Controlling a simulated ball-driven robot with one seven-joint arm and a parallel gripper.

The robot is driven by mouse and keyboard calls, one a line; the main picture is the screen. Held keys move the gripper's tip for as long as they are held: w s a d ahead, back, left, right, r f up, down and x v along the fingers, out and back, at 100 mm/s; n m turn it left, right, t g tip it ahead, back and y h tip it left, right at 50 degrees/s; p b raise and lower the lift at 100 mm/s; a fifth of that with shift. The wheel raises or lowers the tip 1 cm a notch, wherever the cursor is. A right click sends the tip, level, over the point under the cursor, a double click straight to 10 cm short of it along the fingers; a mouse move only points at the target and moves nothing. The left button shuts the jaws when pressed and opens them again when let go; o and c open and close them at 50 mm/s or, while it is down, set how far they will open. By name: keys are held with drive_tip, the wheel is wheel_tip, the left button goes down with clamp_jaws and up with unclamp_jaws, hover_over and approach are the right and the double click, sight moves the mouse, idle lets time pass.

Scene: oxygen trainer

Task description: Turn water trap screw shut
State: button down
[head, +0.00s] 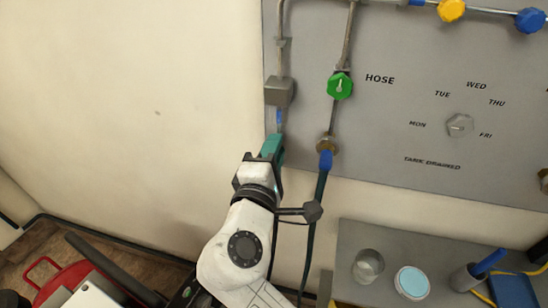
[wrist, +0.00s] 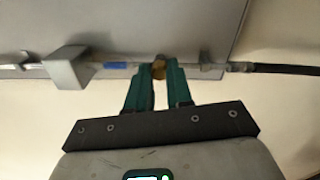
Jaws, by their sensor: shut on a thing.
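A grey box-shaped water trap (head: 279,91) sits on the left edge of the panel in the head view, with a blue band (head: 279,117) below it. My gripper (head: 273,145) is just below that band. In the wrist view the trap (wrist: 67,70) and the blue band (wrist: 116,66) lie left of my gripper (wrist: 159,72). Its teal fingers are shut on a small brass piece, which looks like the water trap screw (wrist: 159,68). The fingers hide the screw's sides, and its turn position cannot be told. In the head view the fingers hide the screw.
A green valve knob (head: 340,86) and a brass coupling (head: 327,145) with a blue-ended hose (head: 325,162) are close on the right. A grey dial (head: 460,125) is farther right. A bench (head: 350,240) at lower right holds a glass (head: 368,265) and a blue-topped jar (head: 412,282).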

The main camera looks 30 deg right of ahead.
drive_tip(key=m+b, duration=0.6)
drive_tip(key=m, duration=0.1)
drive_tip(key=m+b, duration=0.3)
drive_tip(key=m, duration=0.1)
drive_tip(key=shift+f, duration=0.25)
idle(0.5)
drive_tip(key=c, duration=1)
unclamp_jaws()
drive_tip(key=shift+r, duration=0.15)
drive_tip(key=v, duration=1)
drive_tip(key=shift+s+a, duration=0.25)
drive_tip(key=shift+s, duration=0.05)
